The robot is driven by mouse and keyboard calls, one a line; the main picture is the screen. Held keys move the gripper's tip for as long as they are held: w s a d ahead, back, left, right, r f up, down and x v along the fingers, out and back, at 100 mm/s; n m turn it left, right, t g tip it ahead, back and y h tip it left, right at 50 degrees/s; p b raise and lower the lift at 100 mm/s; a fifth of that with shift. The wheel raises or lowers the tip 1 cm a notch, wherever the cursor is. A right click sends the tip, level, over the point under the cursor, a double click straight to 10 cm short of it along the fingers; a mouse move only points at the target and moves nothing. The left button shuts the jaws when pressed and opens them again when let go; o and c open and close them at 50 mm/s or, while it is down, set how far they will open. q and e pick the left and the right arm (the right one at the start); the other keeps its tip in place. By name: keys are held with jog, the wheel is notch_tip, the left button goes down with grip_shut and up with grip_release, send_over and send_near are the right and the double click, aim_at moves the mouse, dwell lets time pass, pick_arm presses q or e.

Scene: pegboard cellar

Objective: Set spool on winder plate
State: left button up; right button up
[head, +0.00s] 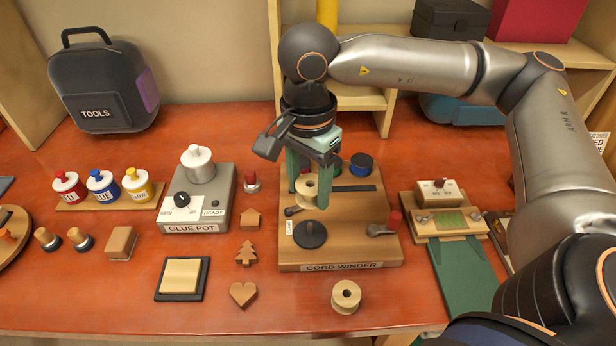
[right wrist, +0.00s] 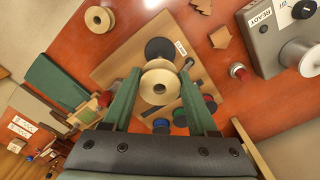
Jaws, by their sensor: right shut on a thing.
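My right gripper (head: 307,193) is shut on a pale wooden spool (head: 307,182), held between its green fingers. The spool also shows between the fingertips in the right wrist view (right wrist: 160,86). It is over the wooden cord winder (head: 340,254), behind the black round winder plate (head: 310,235) in the head view. In the right wrist view the plate (right wrist: 158,46) lies just beyond the spool, partly covered by it. The spool looks apart from the plate, but its exact height is unclear. My left gripper is in neither view.
The winder also carries a red-knobbed crank (head: 392,222) and coloured cord reels (right wrist: 190,110) at its back. A second wooden spool (head: 346,297) lies on the table in front. The glue pot (head: 196,200) stands left, a green-strapped device (head: 446,222) right.

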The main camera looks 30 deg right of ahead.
jog(key=b, duration=0.3)
send_over(309, 226)
notch_tip(309, 226, down, 5)
jog(key=shift+f, duration=0.1)
jog(key=shift+f+b, duration=0.35)
jog(key=shift+b, duration=0.15)
jog(key=shift+b, duration=0.55)
dwell(0.9)
jog(key=shift+a+f, duration=0.1)
jog(key=shift+f, duration=0.05)
jog(key=shift+f+b, duration=0.15)
jog(key=shift+b, duration=0.3)
jog(key=shift+f+b, duration=0.8)
jog(key=shift+b, duration=0.3)
dwell(1.2)
jog(key=shift+f+b, duration=0.75)
jog(key=shift+b, duration=0.25)
dwell(0.4)
